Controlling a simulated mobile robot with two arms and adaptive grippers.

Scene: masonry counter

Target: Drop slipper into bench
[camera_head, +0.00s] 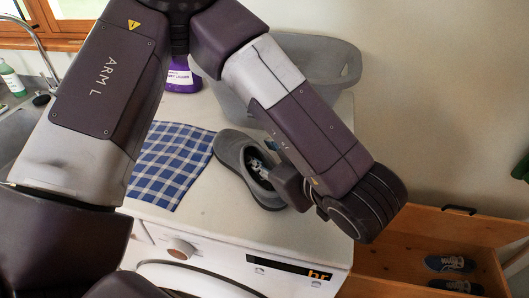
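A grey slipper (232,150) lies on the white counter top, near its front edge and right of a checked cloth. My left gripper (268,170) is at the slipper's opening, with its finger parts over or inside the near half. The wrist and the shoe hide much of the fingers, so I cannot tell whether they grip it. The wooden bench (433,222) stands low at the right, beside the counter, and its inside is open to view. Blue shoes (449,264) lie in it. My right gripper is not in view.
A blue checked cloth (170,163) lies left of the slipper. A grey basket (325,62) and a purple bottle (182,77) stand behind. A washing machine (225,262) is below the counter top. A sink (14,130) and green bottle (11,78) are at the left.

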